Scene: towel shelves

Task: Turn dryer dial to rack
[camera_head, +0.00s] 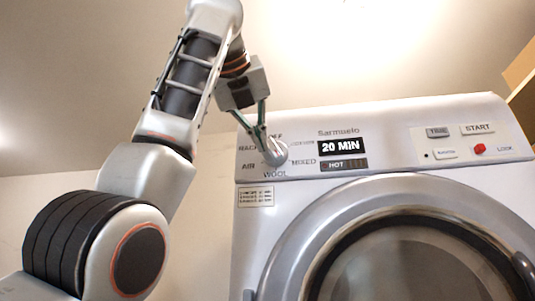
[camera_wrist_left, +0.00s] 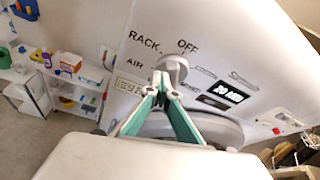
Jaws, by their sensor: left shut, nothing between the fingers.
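The dryer dial (camera_head: 277,153) is a round pale grey knob on the left of the dryer's control panel. Labels around it read RACK, AIR, WOOL, MIXED and OFF; another label is partly blurred. My left gripper (camera_head: 264,140) is shut, with its tips at the dial and hiding part of it. In the left wrist view, the dial (camera_wrist_left: 174,66) stands right at the tips of my left gripper (camera_wrist_left: 161,80), with RACK and OFF legible above it. I cannot tell where the dial points, or if the fingertips touch it. My right gripper is not in view.
The white dryer (camera_head: 245,240) has a round door (camera_head: 290,265) below the panel. A display (camera_head: 338,147) reads 20 MIN, with buttons and a red light further right. In the left wrist view, white shelves (camera_wrist_left: 85,85) with coloured items stand at the left.

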